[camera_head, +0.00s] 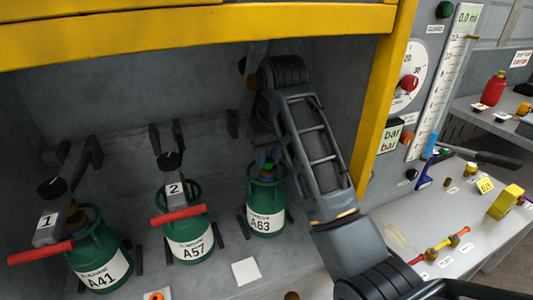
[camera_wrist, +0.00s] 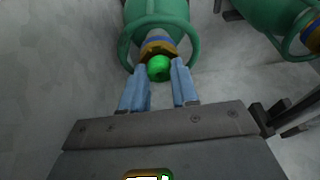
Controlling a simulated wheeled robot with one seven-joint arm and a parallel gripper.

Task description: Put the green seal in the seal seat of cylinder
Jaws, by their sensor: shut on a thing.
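The green seal (camera_wrist: 159,68) is a small bright green ball-like piece in the wrist view. It sits between the two blue fingertips of my gripper (camera_wrist: 159,73), which is shut on it. The seal is right in front of the brass valve (camera_wrist: 157,48) of a green cylinder (camera_wrist: 157,10). I cannot tell whether it touches the seat, which is hidden behind it. In the head view my gripper (camera_head: 265,157) is over the top of cylinder A63 (camera_head: 265,222), which stands upright. The seal cannot be made out clearly there.
Cylinders A41 (camera_head: 100,268) and A57 (camera_head: 190,240) stand to the left, with red-handled connectors on them. A yellow frame beam (camera_head: 200,35) runs above. A side table (camera_head: 400,225) at the right holds small parts. A white card (camera_head: 246,271) lies in front of A63.

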